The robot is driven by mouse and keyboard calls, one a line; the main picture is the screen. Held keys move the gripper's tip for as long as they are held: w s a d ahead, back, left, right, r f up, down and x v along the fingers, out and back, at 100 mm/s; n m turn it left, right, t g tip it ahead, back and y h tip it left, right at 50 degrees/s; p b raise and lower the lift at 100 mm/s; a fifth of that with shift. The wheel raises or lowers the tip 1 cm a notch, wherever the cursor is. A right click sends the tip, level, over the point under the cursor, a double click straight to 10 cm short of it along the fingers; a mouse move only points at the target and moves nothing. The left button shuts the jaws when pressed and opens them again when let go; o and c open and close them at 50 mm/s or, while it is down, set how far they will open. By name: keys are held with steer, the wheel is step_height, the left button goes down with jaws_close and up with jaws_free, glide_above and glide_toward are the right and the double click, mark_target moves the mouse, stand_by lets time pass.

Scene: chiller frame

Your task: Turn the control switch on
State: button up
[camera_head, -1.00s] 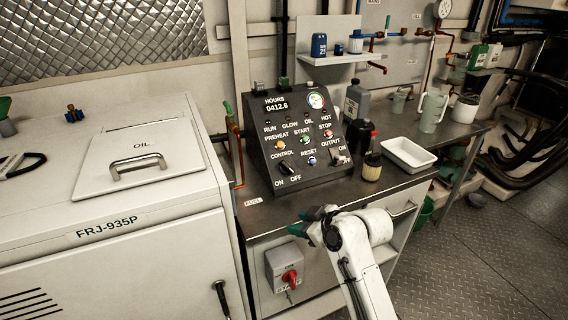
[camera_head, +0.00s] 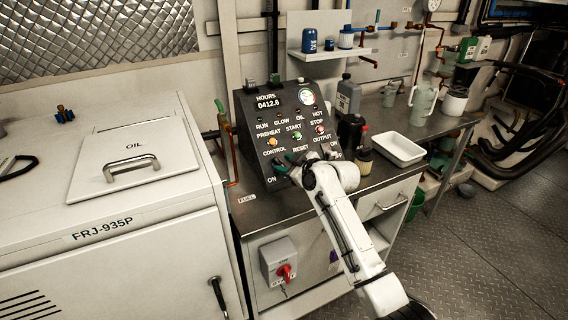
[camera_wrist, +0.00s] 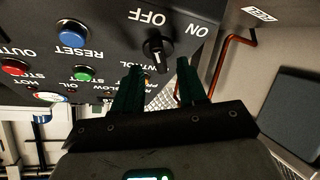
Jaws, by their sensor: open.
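The control switch (camera_wrist: 157,48) is a black rotary knob on the dark sloped control panel (camera_head: 248,125). The wrist view shows the panel upside down, with the OFF and ON labels above the knob. I cannot tell surely which label the knob points to. My gripper (camera_wrist: 157,72) is open, with one dark green finger on each side of the knob's line. The knob shows just beyond and between the fingertips; contact is not clear. In the head view my gripper (camera_head: 287,164) is at the panel's lower left and hides the knob.
Preheat, start, stop and reset buttons (camera_wrist: 71,34) sit close to the switch. The output switch is partly hidden by my arm. A dark bottle (camera_head: 364,142) and a white tray (camera_head: 398,149) stand right of the panel. A red rotary switch (camera_head: 285,271) is below the counter.

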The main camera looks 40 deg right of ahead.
steer(key=shift+w+f, duration=0.25)
steer(key=shift+w, duration=0.4)
jaws_close()
